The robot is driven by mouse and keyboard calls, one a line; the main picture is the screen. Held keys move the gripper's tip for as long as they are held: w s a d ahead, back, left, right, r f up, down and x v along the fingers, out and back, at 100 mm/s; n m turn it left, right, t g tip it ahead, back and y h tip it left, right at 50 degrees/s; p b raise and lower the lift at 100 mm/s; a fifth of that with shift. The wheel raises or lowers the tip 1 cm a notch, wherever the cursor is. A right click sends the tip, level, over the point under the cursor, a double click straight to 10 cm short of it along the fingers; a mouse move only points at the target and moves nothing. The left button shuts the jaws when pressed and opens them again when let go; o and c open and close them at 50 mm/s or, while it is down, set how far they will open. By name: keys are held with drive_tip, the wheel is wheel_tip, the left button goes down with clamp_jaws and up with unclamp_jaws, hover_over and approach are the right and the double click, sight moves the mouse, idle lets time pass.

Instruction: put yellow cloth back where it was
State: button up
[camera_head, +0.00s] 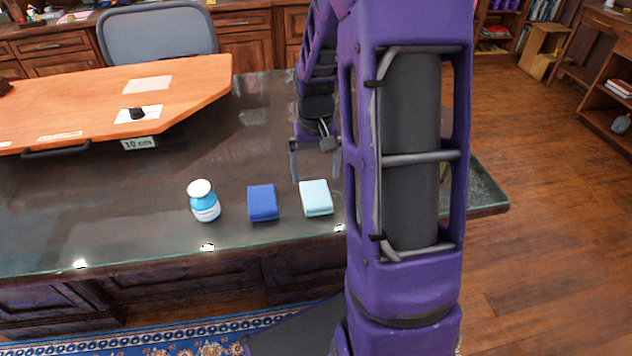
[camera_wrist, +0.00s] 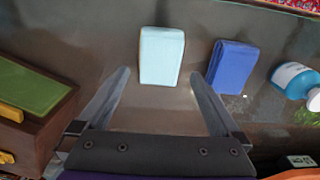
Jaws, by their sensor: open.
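No yellow cloth can be made out for certain in either view. A folded light blue cloth (camera_head: 316,198) lies on the dark tabletop, with a folded dark blue cloth (camera_head: 262,203) to its left. My gripper (camera_head: 316,178) is open and empty, pointing down just behind the light blue cloth. In the wrist view, my gripper (camera_wrist: 160,80) has its fingers spread, with the light blue cloth (camera_wrist: 162,56) just beyond and between the tips. The dark blue cloth (camera_wrist: 232,67) lies to the right there. My arm hides part of the table in the head view.
A blue bottle with a white cap (camera_head: 204,201) stands left of the cloths. An orange board (camera_head: 190,85) covers the table's back left. A wooden box with a green top (camera_wrist: 35,90) and yellow parts is left in the wrist view. Tabletop between the board and cloths is clear.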

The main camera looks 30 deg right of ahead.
sight(316, 193)
wheel_tip(316, 193, up, 6)
drive_tip(key=shift+p, duration=0.4)
